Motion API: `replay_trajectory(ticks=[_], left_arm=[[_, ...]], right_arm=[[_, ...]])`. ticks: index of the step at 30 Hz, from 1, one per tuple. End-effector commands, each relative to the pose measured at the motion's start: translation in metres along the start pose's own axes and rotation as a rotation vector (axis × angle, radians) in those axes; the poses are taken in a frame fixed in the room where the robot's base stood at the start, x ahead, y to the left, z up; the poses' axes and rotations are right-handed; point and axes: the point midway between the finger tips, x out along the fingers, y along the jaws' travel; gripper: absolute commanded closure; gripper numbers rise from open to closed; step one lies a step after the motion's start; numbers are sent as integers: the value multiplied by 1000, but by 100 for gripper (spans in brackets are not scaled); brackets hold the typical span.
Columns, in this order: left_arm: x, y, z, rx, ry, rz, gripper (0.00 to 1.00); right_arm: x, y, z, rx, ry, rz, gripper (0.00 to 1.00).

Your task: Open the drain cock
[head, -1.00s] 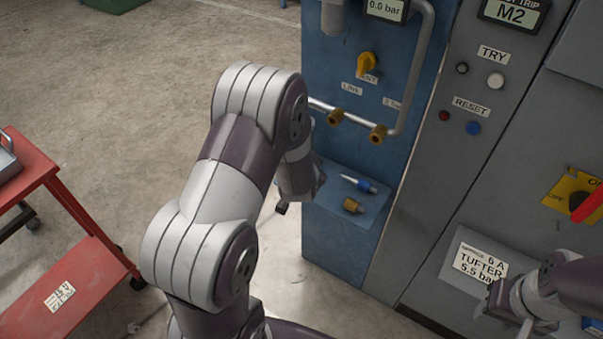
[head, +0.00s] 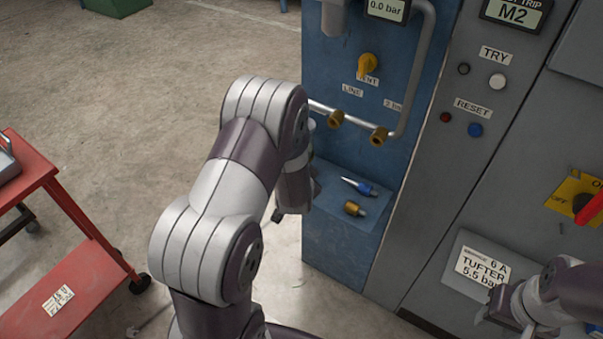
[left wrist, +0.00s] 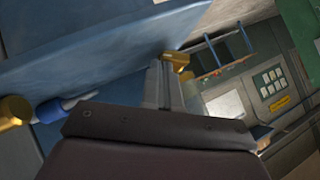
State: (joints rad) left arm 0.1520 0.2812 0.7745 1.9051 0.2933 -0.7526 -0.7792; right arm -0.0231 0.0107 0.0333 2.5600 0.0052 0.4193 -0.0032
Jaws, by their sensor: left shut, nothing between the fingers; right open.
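A small brass-yellow piece (left wrist: 178,60), which looks like the drain cock, shows in the left wrist view at the edge of the blue panel. My left gripper (left wrist: 164,72) is shut with its fingertips right beside this piece; I cannot tell whether they touch. In the head view my left gripper (head: 279,212) is mostly hidden by my own arm, left of the blue cabinet (head: 345,240), and the drain cock cannot be made out. My right gripper (head: 497,316) is open and empty at the lower right, in front of the grey cabinet.
A yellow valve knob (head: 369,64) and two brass fittings on a pipe (head: 352,122) are on the blue panel. A blue-tipped tool (head: 360,187) and a brass fitting (head: 354,208) lie on the ledge. A red cart (head: 85,265) stands left; the floor between is clear.

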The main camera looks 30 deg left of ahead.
Motion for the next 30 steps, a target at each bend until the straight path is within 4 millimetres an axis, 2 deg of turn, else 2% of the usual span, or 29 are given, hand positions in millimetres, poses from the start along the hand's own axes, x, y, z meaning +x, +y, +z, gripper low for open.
replay_trajectory(ticks=[17, 30], left_arm=[[2, 5, 2, 90, -1, -88, 100], [9, 16, 9, 322, -2, -317, 100]], right_arm=[[2, 0, 0, 0, 0, 0, 57], [11, 0, 1, 0, 0, 0, 57]])
